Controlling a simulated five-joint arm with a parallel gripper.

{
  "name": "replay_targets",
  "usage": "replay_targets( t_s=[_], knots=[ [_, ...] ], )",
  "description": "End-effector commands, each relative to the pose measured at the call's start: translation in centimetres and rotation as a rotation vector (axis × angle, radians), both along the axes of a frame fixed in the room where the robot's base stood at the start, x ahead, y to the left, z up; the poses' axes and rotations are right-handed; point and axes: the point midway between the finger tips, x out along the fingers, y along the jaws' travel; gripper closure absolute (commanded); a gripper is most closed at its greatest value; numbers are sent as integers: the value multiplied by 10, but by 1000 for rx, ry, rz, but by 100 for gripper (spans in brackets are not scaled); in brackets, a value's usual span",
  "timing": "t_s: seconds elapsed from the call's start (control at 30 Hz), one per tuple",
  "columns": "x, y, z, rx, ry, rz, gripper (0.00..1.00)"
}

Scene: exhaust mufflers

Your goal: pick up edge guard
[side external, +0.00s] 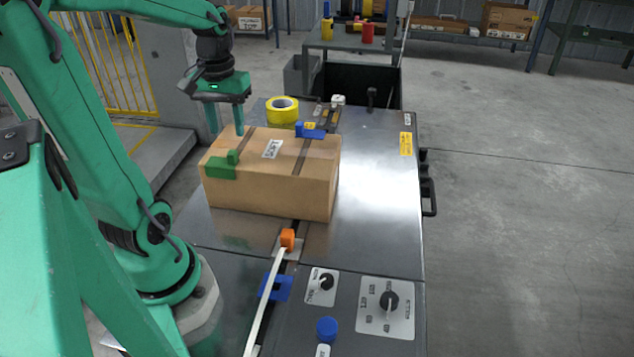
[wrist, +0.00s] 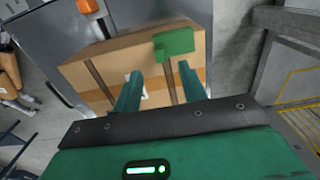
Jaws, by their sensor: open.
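A green edge guard (side external: 222,171) sits on the near left top edge of a cardboard box (side external: 272,203), over a dark strap. It also shows in the wrist view (wrist: 174,43), just beyond my fingertips. A blue edge guard (side external: 310,131) sits on the far top edge of the box, over the other strap. My gripper (side external: 225,130) hangs at the far left end of the box, behind the green guard in the side view. Its fingers are apart with nothing between them, and the wrist view shows the same gripper (wrist: 160,72).
The box stands on a metal bench (side external: 385,200). A yellow tape roll (side external: 283,111) lies behind it. An orange block (side external: 287,239), a white band (side external: 264,305), a blue piece (side external: 275,288) and knob panels (side external: 386,306) are in front. The bench right of the box is clear.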

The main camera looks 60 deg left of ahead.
Motion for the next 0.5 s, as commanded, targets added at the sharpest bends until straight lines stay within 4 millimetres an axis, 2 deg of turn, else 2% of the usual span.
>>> replay_targets(
  t_s=[0.17,0.5],
  knots=[
    [0,0,-14,0,0,-1,58],
    [0,0,-22,0,0,-1,58]
  ],
)
